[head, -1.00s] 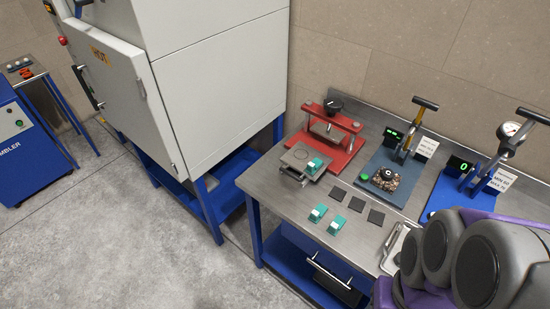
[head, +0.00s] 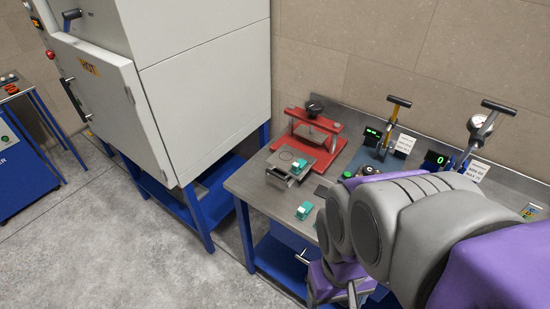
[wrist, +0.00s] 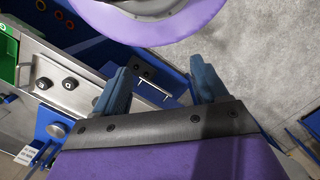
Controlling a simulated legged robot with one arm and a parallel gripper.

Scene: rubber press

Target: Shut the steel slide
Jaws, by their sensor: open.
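The steel slide (head: 284,158) is a grey plate with a ring mark, sticking out of the front of the red press (head: 296,113) on the bench in the head view. A green and white block (head: 301,166) sits at its right side. My gripper (wrist: 161,70) is open and empty in the wrist view, with its two dark blue fingers apart. In the head view my arm covers the right part of the bench, and the gripper hangs low in front of the bench, apart from the slide. I cannot make out the slide in the wrist view.
A second green block (head: 304,210) lies on the bench (head: 248,184). A silver bar handle (head: 303,259) is below the bench front. The grey cabinet (head: 205,90) stands left of the bench, with open floor (head: 130,250) in front. Lever gauges stand behind my arm.

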